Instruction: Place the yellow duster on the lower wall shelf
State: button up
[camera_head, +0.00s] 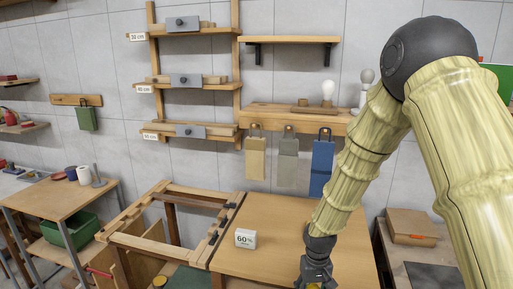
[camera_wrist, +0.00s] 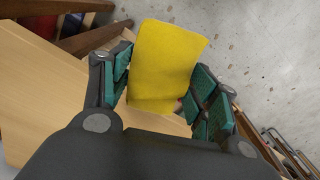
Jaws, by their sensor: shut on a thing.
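The yellow duster (camera_wrist: 166,62) is a flat yellow piece between the two green-padded fingers of my gripper (camera_wrist: 163,90) in the wrist view. My gripper is shut on it. In the head view my gripper (camera_head: 315,275) is at the bottom edge, low over the wooden table, and only a sliver of yellow shows there. The lower wall shelf (camera_head: 270,115) is a wooden board on the back wall, well above and behind my gripper. A light bulb (camera_head: 328,91) and a small wooden piece (camera_head: 303,102) stand on it.
An upper wall shelf (camera_head: 290,39) is bare. Tan, grey and blue cloths (camera_head: 322,165) hang below the lower shelf. A white box marked 60% (camera_head: 245,238) stands on the table (camera_head: 275,215). My arm covers the right part of the view.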

jog(key=s+d+f+m+b, duration=0.1)
jog(key=s+f, duration=0.5)
jog(key=f, duration=0.2)
jog(key=shift+f, duration=0.25)
jog(key=shift+d, duration=0.1)
